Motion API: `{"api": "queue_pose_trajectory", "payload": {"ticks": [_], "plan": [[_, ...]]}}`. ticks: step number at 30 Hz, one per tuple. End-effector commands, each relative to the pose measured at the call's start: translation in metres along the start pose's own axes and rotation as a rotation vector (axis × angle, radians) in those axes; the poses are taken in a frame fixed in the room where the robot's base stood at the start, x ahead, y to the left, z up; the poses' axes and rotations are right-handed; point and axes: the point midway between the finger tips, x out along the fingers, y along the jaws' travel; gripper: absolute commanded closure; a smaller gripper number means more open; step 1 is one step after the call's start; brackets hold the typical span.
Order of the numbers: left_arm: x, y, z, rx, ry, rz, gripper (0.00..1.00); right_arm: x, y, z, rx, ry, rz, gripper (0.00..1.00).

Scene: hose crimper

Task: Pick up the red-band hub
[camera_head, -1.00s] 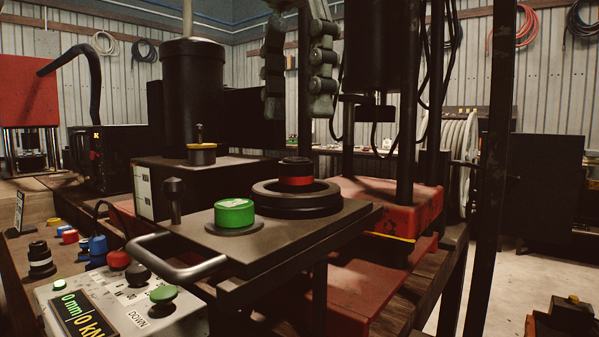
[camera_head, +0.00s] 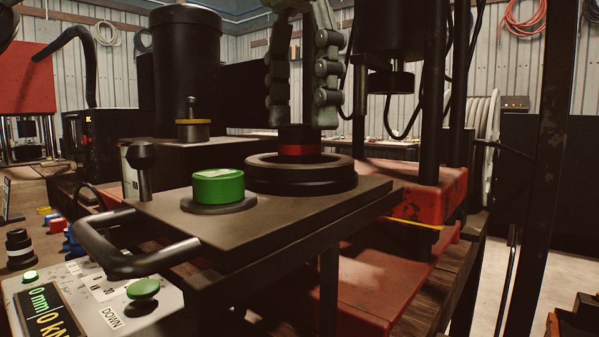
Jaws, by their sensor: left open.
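The red-band hub (camera_head: 300,151) is a short black cylinder with a red band. It stands upright in the middle of a black ring (camera_head: 300,178) on the dark metal plate. My left gripper (camera_head: 301,122) comes down from the top of the picture, with its two grey segmented fingers apart. In the picture the fingertips are on either side of the hub's top, about level with it. I cannot tell whether they touch it. The hub's lower part is hidden by the ring's rim. My right gripper is not in view.
A green-topped cylinder (camera_head: 218,186) stands on the plate left of the ring. A yellow-banded part (camera_head: 193,130) is behind it. A handle (camera_head: 130,248) juts out at the plate's front left, above a control panel (camera_head: 95,300). A red press frame (camera_head: 425,200) stands to the right.

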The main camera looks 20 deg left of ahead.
Motion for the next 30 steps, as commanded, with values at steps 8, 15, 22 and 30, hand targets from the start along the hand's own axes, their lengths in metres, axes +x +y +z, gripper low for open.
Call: {"api": "queue_pose_trajectory", "payload": {"ticks": [8, 15, 22, 30], "plan": [[0.025, 0.0, -0.001, -0.001, 0.0, 0.0, 0.38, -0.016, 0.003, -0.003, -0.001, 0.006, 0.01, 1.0], [0.025, 0.0, -0.001, -0.001, 0.0, 0.0, 0.45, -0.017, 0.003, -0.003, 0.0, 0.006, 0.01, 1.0], [0.025, 0.0, 0.0, -0.001, 0.0, 0.0, 0.73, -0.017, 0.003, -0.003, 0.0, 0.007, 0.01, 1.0], [0.025, 0.0, 0.0, -0.001, 0.0, 0.0, 1.0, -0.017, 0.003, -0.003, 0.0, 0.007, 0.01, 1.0]]}}
